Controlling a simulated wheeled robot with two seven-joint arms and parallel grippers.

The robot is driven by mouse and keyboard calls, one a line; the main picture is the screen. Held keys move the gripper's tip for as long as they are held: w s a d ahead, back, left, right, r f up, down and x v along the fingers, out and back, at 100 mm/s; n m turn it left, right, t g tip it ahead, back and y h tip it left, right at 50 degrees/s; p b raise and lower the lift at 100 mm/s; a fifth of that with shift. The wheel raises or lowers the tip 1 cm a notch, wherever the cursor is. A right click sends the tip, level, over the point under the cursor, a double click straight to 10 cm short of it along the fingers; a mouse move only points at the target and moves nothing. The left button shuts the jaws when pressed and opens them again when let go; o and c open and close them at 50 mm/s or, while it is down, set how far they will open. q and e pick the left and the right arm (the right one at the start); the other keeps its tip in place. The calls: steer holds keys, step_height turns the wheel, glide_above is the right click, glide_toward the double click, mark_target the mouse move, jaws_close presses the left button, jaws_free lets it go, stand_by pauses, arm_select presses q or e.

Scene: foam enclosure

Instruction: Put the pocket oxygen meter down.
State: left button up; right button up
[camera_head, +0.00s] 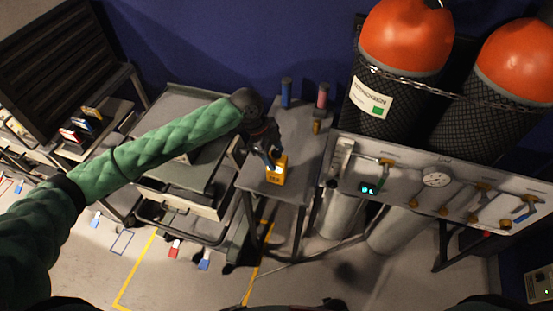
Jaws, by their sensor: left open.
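The pocket oxygen meter (277,173), a small yellow device with a pale face, is on or just above the near part of a narrow grey table (259,187). My left gripper (272,157) is right at the meter's far upper side, its jaws open. The gripper partly covers the meter's top, and I cannot tell whether the fingers still touch it. My left arm, in a green quilted sleeve, reaches in from the left. My right gripper does not show.
A blue cylinder (286,93), a pink cylinder (322,96) and a small brass-coloured piece (316,127) stand at the table's far end. A gas panel (437,190) with gauge and valves is at right, below chained orange-topped cylinders (407,38). A grey cart (176,108) stands left.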

arm_select(q)
steer(key=b+v, duration=0.2)
steer(key=v, duration=0.8)
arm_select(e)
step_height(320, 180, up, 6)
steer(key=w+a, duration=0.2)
arm_select(q)
steer(key=shift+f, duration=0.2)
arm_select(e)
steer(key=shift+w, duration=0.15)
